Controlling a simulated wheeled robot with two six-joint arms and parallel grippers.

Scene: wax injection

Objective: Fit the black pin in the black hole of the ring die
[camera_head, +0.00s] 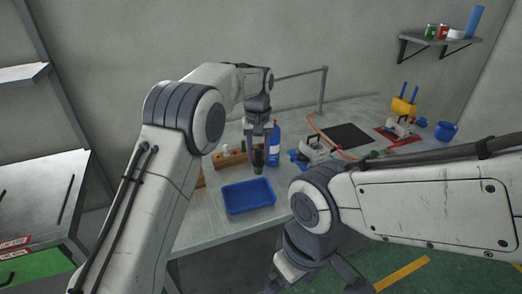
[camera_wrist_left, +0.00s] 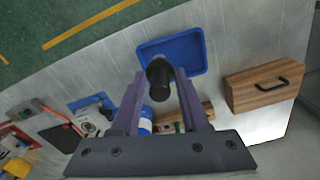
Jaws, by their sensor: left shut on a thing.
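My left gripper (camera_head: 259,143) is shut on the black pin (camera_head: 258,160), which hangs roughly upright above the table beside the blue tray. In the left wrist view the black pin (camera_wrist_left: 158,75) sits between the fingers of my left gripper (camera_wrist_left: 158,88). A pale metal device on a blue base (camera_head: 318,149) stands right of the pin, and a similar one on a red base (camera_head: 399,126) stands farther right. I cannot tell which is the ring die, and no black hole can be made out. My right gripper (camera_head: 312,275) is low at the front, its fingertips cut off.
A blue tray (camera_head: 249,210) lies at the table's front. A wooden block (camera_head: 232,159) and a blue bottle (camera_head: 274,145) stand close to the left gripper. A wooden box with a black handle (camera_wrist_left: 265,96) is near. A black mat (camera_head: 347,135) lies farther back.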

